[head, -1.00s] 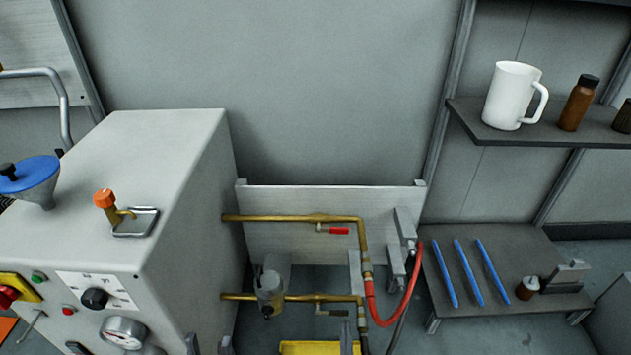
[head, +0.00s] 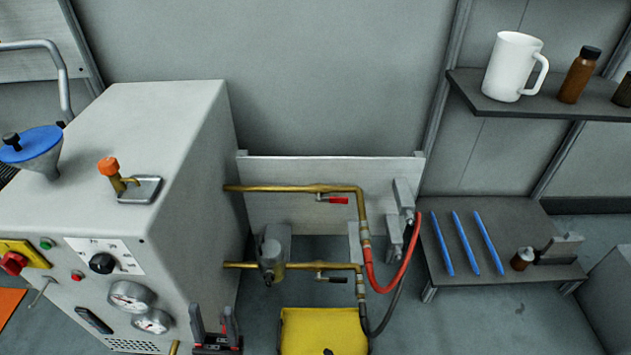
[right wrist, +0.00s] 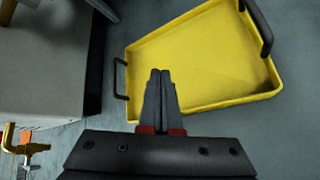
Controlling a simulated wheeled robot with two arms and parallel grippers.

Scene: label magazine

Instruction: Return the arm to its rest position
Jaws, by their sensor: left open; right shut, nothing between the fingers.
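My left gripper (head: 214,322) stands at the bottom of the head view, just right of the white machine's front. Its two dark fingers point up and are apart, with nothing between them. My right gripper (right wrist: 160,75) shows in the right wrist view with its two dark fingers together and empty. A yellow tray (right wrist: 195,58) lies beyond and below those fingertips. In the head view, only a small dark tip shows at the bottom edge in front of the yellow tray (head: 325,325); I cannot tell whether it is my right gripper.
The white machine (head: 125,120) with knobs and gauges fills the left. Brass pipes (head: 300,189) and a red hose (head: 388,285) stand behind the tray. A low shelf (head: 520,225) holds blue sticks and a small bottle. An upper shelf (head: 540,108) holds a white mug and brown bottle.

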